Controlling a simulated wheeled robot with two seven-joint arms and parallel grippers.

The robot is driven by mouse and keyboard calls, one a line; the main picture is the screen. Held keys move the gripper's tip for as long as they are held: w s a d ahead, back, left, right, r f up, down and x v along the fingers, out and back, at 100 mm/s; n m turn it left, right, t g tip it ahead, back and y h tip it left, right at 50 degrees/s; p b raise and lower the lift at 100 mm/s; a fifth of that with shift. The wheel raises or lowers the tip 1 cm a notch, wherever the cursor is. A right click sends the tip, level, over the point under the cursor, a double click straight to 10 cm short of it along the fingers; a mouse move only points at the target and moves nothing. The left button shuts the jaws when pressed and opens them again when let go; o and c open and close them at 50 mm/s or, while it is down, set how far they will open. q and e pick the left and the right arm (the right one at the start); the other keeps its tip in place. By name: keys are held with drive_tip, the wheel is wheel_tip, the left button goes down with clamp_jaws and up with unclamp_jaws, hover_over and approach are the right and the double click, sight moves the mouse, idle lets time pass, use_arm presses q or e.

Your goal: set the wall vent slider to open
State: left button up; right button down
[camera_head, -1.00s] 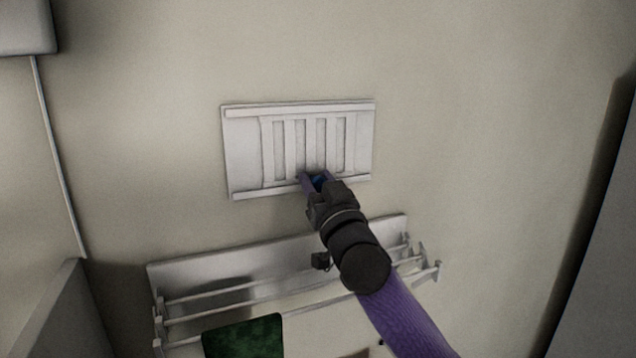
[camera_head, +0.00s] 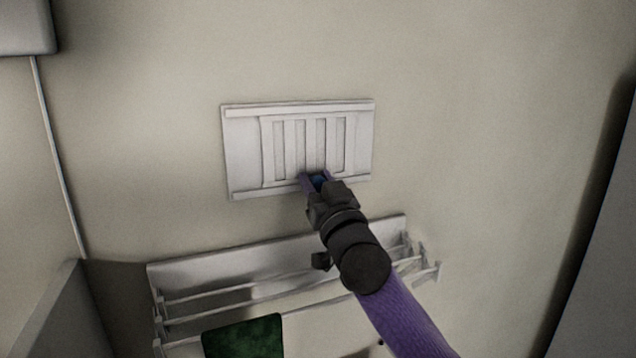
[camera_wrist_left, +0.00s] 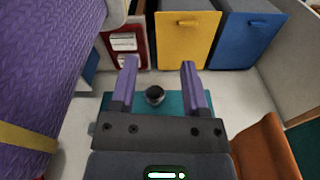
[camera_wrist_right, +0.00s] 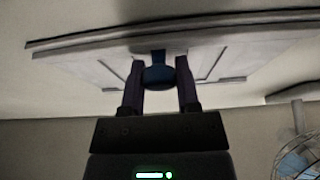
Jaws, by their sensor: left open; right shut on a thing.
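The wall vent (camera_head: 240,150) is a pale rectangular plate on the wall, with rails along its top and bottom. A slatted slider plate (camera_head: 291,140) sits between the rails, and bare plate shows to its left. In the head view my right gripper (camera_head: 315,182) is at the slider's lower edge. In the right wrist view its fingers (camera_wrist_right: 160,78) are shut on a dark blue knob (camera_wrist_right: 158,75) under the vent. My left gripper (camera_wrist_left: 157,75) is open and empty, apart from the wall, pointing down over the floor.
A metal towel rack (camera_head: 200,262) with a green cloth (camera_head: 243,337) is on the wall below the vent. A wall box (camera_head: 25,25) is at upper left. The left wrist view shows yellow (camera_wrist_left: 186,40) and blue (camera_wrist_left: 250,40) bins. A fan (camera_wrist_right: 297,150) shows in the right wrist view.

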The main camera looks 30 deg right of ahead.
drive_tip(key=shift+a, duration=1)
drive_tip(key=c, duration=0.7)
unclamp_jaws()
drive_tip(key=o, duration=0.3)
drive_tip(key=shift+a, duration=0.2)
drive_tip(key=shift+o, duration=0.2)
drive_tip(key=shift+d, duration=0.1)
